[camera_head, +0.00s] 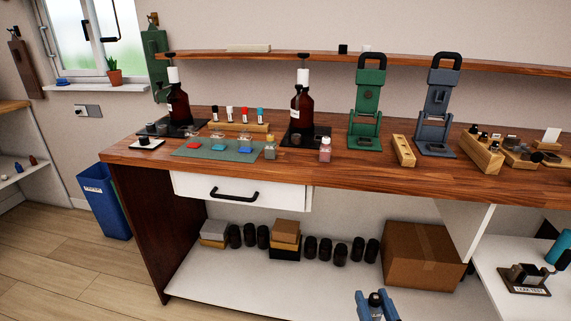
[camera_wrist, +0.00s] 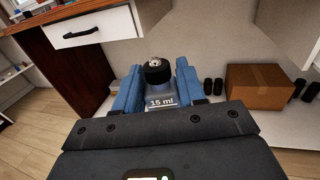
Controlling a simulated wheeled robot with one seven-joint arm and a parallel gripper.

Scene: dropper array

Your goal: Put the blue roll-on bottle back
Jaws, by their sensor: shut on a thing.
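My gripper (camera_head: 375,307) is at the bottom of the head view, in front of the bench and below its top. Its blue fingers are shut on a small roll-on bottle (camera_head: 375,298), which has a dark top. In the wrist view, the bottle (camera_wrist: 157,82) stands between the fingers (camera_wrist: 157,90), with a black collar, a shiny ball on top and a "15 ml" marking on its clear body. The colour of its contents is hard to tell, and the fingers hide its sides. A wooden block (camera_head: 481,156) on the right of the bench top holds several small dark-capped bottles.
A drawer (camera_head: 240,190) is shut. A cardboard box (camera_head: 420,255) and dark jars sit on the lower shelf. A leak-test stand (camera_head: 525,283) is at right.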

